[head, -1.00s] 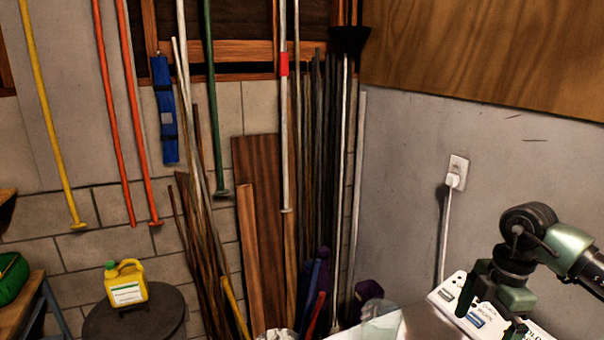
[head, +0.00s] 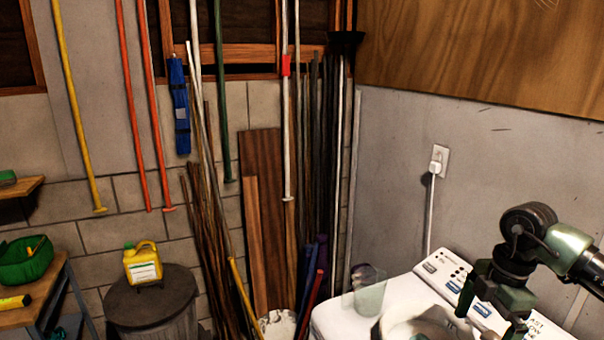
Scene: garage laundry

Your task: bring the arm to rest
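My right arm comes in from the right edge, and its dark green gripper (head: 492,312) hangs pointing down in front of the white washing machine (head: 328,316). The fingers are partly visible, with a gap between them and nothing seen in it. The washer's control panel (head: 440,268) shows behind the gripper. A clear plastic cup (head: 369,290) stands on the washer top to the left of the gripper, apart from it. My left gripper is not in the view.
A yellow jug (head: 142,266) sits on a dark round bin lid (head: 150,305). A wooden bench (head: 35,310) at left holds a green basket (head: 25,262). Poles and planks (head: 265,220) lean in the corner. A plug (head: 436,166) is on the right wall.

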